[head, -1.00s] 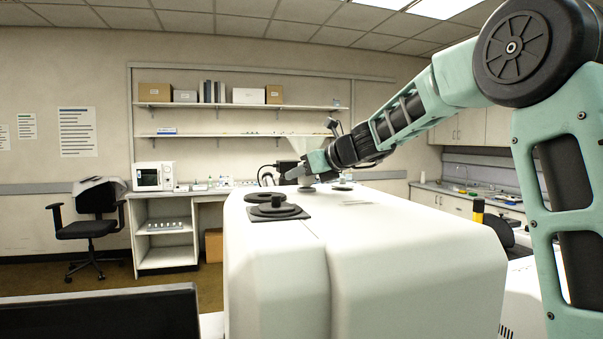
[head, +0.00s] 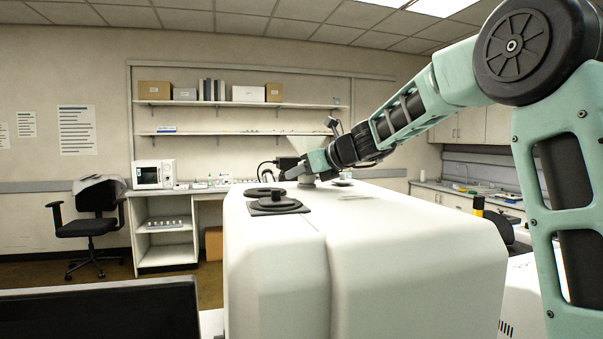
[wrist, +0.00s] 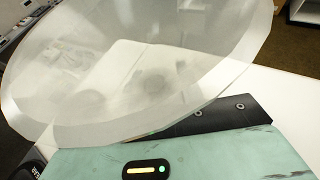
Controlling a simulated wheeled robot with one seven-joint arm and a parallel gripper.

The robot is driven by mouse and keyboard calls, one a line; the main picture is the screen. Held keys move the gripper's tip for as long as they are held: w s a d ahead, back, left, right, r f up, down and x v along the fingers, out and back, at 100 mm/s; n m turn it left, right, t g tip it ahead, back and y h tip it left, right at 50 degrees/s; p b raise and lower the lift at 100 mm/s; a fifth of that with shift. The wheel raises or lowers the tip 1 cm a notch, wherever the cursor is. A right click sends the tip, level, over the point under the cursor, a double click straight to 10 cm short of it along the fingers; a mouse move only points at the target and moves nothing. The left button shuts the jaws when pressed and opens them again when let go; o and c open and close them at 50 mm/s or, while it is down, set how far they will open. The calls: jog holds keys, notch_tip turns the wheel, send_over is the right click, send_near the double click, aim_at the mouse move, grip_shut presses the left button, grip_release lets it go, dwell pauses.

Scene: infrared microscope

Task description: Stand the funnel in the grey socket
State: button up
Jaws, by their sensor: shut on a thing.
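The funnel (wrist: 130,70) is a large, pale, translucent cone that fills much of the wrist view. Its wide mouth is tilted in that picture, and its rim lies close above my gripper. In the head view the funnel (head: 308,143) shows only faintly above my gripper (head: 296,174). My gripper is shut on the funnel, at the far end of the white machine top. A small grey round piece (head: 308,181) stands just under my gripper; I cannot tell surely whether it is the grey socket. The funnel's lower end is hidden.
The white machine (head: 400,240) has a broad, mostly clear top. A black square plate with a disc (head: 278,205) lies near its left edge, with another dark disc (head: 265,192) behind. A low disc (head: 341,183) sits right of my gripper. A bench and shelves (head: 238,104) stand behind.

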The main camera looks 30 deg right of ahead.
jog(key=shift+f, duration=0.2)
dwell(0.3)
jog(key=o, duration=1.5)
jog(key=shift+v, duration=3.5)
